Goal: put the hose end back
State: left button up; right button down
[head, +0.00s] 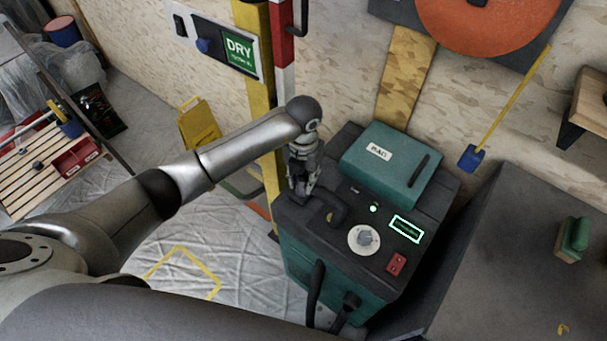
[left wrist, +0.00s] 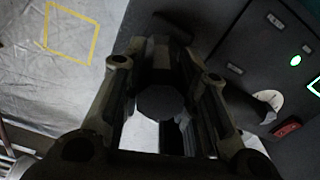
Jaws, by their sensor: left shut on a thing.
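The teal and black machine (head: 300,262) stands in the middle of the head view, with a dial, a red switch and a lit green display on its dark top. My left gripper (head: 302,188) points down at the top's left corner. It is shut on a dark, blunt-ended round piece, seemingly the hose end (left wrist: 160,103), which shows between the fingers in the left wrist view. A black curved piece (head: 331,207) shows beside the fingers; whether it joins the held piece is unclear. A black hose (head: 316,290) hangs down the machine's front. My right gripper is out of view.
A teal lidded box (head: 385,165) sits at the back of the machine's top. A dark grey surface (head: 510,260) is at right, with a green-handled brush (head: 574,240) on it. A yellow post (head: 268,170) stands behind my left arm. Sheeted floor (head: 185,240) with yellow tape lies left.

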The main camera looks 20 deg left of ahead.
pick_arm(q)
jog(key=shift+f, duration=0.2)
jog(key=o, duration=1)
jog(key=shift+r, duration=0.5)
notch_tip(320, 180, up, 11)
jog(key=b, duration=0.2)
jog(key=shift+r+b, duration=0.2)
jog(key=shift+b, duration=0.15)
